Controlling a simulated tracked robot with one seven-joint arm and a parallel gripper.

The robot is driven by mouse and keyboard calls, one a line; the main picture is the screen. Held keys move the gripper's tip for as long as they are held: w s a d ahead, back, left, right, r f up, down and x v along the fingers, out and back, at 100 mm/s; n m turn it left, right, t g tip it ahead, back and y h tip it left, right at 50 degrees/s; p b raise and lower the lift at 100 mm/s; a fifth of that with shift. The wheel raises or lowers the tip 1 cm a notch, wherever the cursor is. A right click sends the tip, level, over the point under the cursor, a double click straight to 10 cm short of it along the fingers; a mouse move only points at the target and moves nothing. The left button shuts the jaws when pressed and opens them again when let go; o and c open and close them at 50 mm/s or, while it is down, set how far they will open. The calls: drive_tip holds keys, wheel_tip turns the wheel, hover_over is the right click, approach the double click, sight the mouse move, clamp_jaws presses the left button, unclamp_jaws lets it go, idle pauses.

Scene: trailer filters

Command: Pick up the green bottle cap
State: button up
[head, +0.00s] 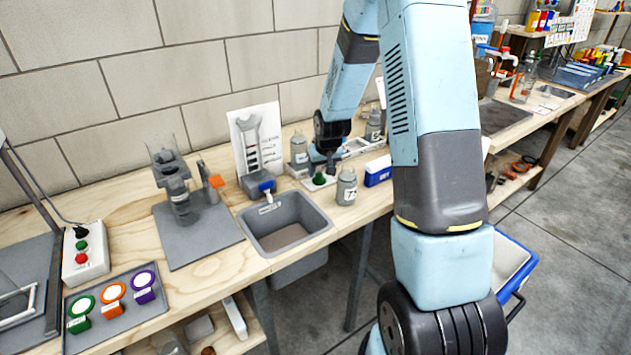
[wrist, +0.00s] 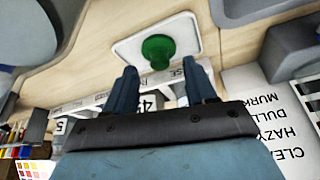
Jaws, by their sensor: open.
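The green bottle cap (head: 319,179) sits on a small white plate (head: 311,187) on the wooden bench, to the right of the sink. In the wrist view the cap (wrist: 157,48) is round with a wider top, and the plate (wrist: 125,48) is a rounded rectangle. My gripper (head: 324,163) is just above and beside the cap in the head view. In the wrist view my gripper (wrist: 161,74) has its two blue fingers apart, with nothing between them. The cap lies just beyond the fingertips, roughly centred between them.
Grey labelled bottles (head: 346,188) stand close by, with another (head: 299,150) behind the plate. A blue and white box (head: 378,170) is to the right.

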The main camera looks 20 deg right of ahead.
sight(319, 177)
drive_tip(key=shift+x, duration=1.35)
drive_tip(key=shift+c, duration=0.3)
clamp_jaws()
